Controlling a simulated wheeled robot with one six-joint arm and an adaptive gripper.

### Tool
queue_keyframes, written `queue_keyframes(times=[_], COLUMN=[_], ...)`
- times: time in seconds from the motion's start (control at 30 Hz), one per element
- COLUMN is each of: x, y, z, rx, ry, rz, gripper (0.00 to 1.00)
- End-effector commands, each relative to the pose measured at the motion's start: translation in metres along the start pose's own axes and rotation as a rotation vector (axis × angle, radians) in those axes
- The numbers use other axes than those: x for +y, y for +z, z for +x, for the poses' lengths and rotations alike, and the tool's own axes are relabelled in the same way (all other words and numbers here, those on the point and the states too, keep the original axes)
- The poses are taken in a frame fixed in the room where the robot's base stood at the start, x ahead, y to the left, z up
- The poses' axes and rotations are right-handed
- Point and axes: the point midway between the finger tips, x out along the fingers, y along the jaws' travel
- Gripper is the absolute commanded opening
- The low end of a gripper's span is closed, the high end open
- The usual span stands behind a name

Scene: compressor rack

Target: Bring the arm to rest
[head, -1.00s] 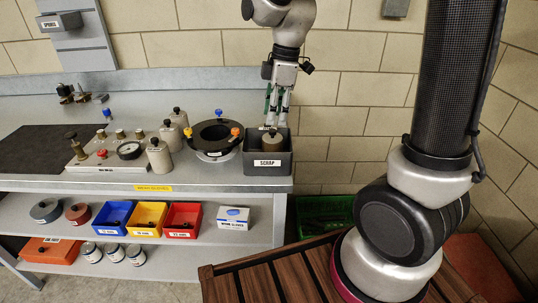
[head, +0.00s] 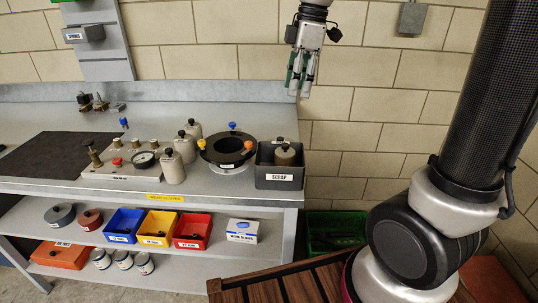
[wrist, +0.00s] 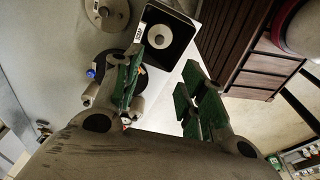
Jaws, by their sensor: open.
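My gripper (head: 299,88) hangs above the right end of the bench in the head view, fingers pointing down, apart from everything below. In the wrist view my gripper (wrist: 160,98) has its two green-padded fingers spread with nothing between them. The dark scrap bin (head: 279,180) stands below it at the bench's right edge, with a grey cylinder (head: 286,155) inside. The wrist view also shows the bin (wrist: 184,44) past the fingers.
A black ring fixture (head: 229,148) with orange and blue knobs stands left of the bin. Grey cylinders (head: 174,167) and a gauge panel (head: 118,172) are further left. A green crate (head: 334,230) is on the lower right. The wall behind is close; air above the bench is free.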

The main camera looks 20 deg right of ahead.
Motion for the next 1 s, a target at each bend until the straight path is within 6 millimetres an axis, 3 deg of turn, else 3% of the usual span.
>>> queue_keyframes(times=[0.17, 0.37, 0.47, 0.73, 0.9, 1.0], x=[0.001, -0.005, -0.022, -0.095, -0.141, -0.156], y=[0.000, 0.011, 0.029, 0.105, 0.145, 0.156], z=[0.000, 0.016, 0.021, 0.017, 0.016, 0.012], rx=[0.001, -0.021, -0.029, 0.038, 0.113, 0.149], ry=[0.004, 0.014, 0.039, 0.181, 0.277, 0.319], rz=[0.071, 0.399, 0.605, 1.148, 1.300, 1.323], gripper=[0.42, 0.42, 0.42, 0.42, 0.42, 0.42])
